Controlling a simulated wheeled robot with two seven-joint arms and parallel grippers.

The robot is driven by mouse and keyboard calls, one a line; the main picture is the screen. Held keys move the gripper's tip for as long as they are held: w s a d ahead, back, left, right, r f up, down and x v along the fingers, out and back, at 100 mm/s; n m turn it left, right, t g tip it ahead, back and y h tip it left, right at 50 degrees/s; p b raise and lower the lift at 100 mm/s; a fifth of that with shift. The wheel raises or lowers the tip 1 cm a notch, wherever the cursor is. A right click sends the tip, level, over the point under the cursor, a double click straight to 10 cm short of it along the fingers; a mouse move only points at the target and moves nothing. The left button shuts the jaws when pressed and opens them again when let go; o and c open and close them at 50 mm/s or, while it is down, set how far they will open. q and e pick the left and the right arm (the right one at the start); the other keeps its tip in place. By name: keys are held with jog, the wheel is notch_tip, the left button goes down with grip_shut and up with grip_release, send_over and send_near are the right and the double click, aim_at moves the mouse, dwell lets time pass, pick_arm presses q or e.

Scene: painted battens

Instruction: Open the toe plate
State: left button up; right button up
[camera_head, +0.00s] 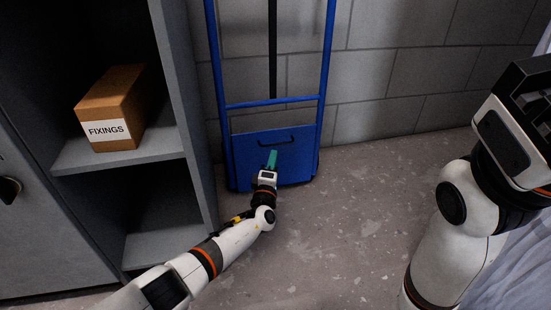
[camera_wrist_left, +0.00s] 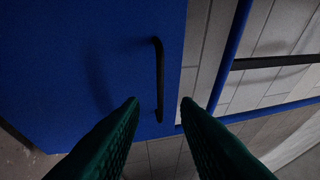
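The blue toe plate (camera_head: 250,152) is folded up flat against the lower frame of a blue hand truck (camera_head: 327,60) that stands by the wall. A black bar handle (camera_head: 277,140) is on the plate's upper part. My left gripper (camera_head: 272,156) is in front of the plate, with its green fingers just below the handle in the head view. In the left wrist view, the fingers (camera_wrist_left: 159,103) are spread apart and the handle (camera_wrist_left: 159,80) lines up with the gap between them. I cannot tell whether the fingertips reach around it. The fingers hold nothing. My right gripper is out of view.
A grey shelf unit (camera_head: 184,90) stands close to the left of the hand truck. A cardboard box marked FIXINGS (camera_head: 112,105) sits on its shelf. The concrete floor (camera_head: 340,230) in front of the truck is clear. Pale cloth (camera_head: 490,285) hangs at the right edge.

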pick_arm(q)
jog(key=b+x, duration=0.3)
jog(key=x, duration=0.2)
jog(key=shift+b, duration=0.35)
grip_shut()
